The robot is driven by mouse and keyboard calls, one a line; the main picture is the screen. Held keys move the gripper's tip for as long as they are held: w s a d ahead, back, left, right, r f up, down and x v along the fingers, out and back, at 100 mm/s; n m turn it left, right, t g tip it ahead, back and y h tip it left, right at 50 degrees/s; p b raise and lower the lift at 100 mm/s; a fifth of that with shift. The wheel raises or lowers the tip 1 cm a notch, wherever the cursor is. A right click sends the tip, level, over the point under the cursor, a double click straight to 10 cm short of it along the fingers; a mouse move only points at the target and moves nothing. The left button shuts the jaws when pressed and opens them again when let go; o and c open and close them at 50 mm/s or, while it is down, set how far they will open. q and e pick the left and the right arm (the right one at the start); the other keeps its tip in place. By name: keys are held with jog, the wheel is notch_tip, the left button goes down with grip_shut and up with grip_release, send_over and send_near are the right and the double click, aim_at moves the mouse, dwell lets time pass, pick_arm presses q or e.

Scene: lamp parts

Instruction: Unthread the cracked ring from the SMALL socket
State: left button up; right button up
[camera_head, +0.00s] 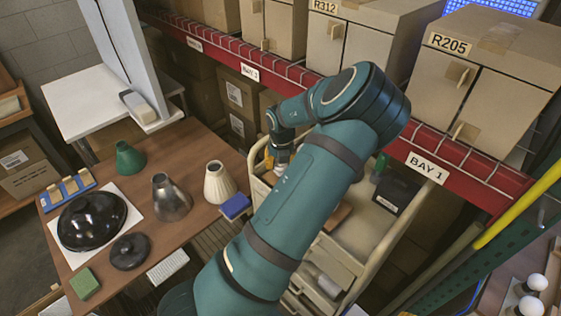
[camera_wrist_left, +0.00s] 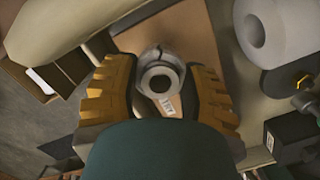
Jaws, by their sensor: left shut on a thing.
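My left gripper (camera_wrist_left: 160,95) has its two orange, ridged fingers on either side of a grey ring-shaped part (camera_wrist_left: 150,58), shut on it. The part has a dark crack-like line at its upper rim and a round, lighter collar with a dark hole in its middle. I cannot tell whether it is one piece or a ring around a socket. In the head view the left gripper (camera_head: 280,156) is small, over the cream cart (camera_head: 338,262), with its lower end partly hidden by my teal arm. My right gripper is not in view.
A brown table (camera_head: 205,143) at left holds a black dome shade (camera_head: 92,221), a metal cone (camera_head: 171,197), a cream fluted shade (camera_head: 219,183), a green cone (camera_head: 129,158) and a blue box (camera_head: 235,206). A red shelf beam (camera_head: 425,152) with boxes above runs behind the cart.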

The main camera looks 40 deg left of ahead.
pick_arm(q)
jog(key=shift+r, duration=0.85)
dwell(0.4)
jog(key=shift+r, duration=1.65)
jog(key=shift+r, duration=0.1)
jog(key=shift+r, duration=1.9)
